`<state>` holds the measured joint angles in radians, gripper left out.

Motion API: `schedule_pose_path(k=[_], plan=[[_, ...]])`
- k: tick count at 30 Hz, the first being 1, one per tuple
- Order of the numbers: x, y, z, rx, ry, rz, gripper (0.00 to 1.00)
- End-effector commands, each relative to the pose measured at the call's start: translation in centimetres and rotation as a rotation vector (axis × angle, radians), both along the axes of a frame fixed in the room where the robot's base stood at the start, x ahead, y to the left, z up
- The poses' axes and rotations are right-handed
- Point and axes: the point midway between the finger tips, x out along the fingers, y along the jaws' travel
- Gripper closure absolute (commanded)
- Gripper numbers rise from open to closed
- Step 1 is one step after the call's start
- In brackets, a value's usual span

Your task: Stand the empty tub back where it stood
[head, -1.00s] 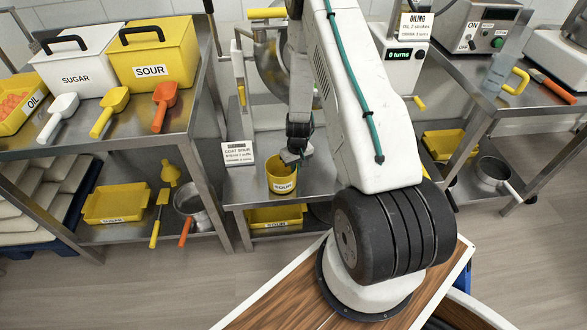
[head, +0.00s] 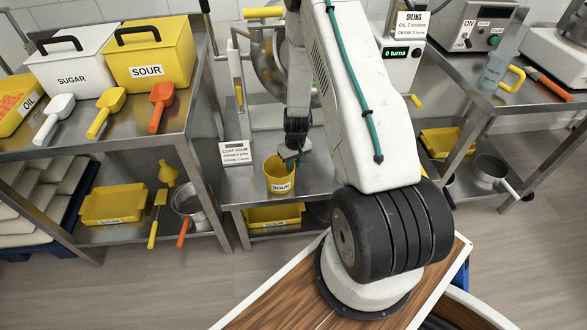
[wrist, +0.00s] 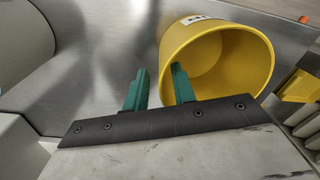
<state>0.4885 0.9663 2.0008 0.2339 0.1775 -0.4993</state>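The yellow tub (head: 272,177), labelled SOUR, stands upright on the steel table below the kettle. My gripper (head: 289,160) is just above its rim, at the right side. In the wrist view the tub (wrist: 225,52) shows its open mouth, and its inside looks empty. My gripper's two green fingers (wrist: 158,82) are spread apart with a clear gap. The left finger is outside the tub and the right finger overlaps the mouth near the rim. Nothing is clamped between them. Whether a finger touches the wall I cannot tell.
A sign card (head: 235,153) stands left of the tub. A yellow tray (head: 258,215) is on the shelf beneath. The left table holds the SUGAR bin (head: 70,65), the SOUR bin (head: 165,50) and scoops. The kettle (head: 268,65) stands behind my arm.

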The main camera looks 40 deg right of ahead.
Motion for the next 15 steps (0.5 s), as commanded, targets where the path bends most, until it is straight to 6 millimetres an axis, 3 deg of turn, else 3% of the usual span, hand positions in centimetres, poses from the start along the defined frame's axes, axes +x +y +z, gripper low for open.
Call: schedule_pose_path(k=[9,15], plan=[[-0.1,-0.3,6.9,-0.002,-0.003,0.000,0.74],[-0.2,-0.4,9.3,0.000,-0.002,0.000,0.74]])
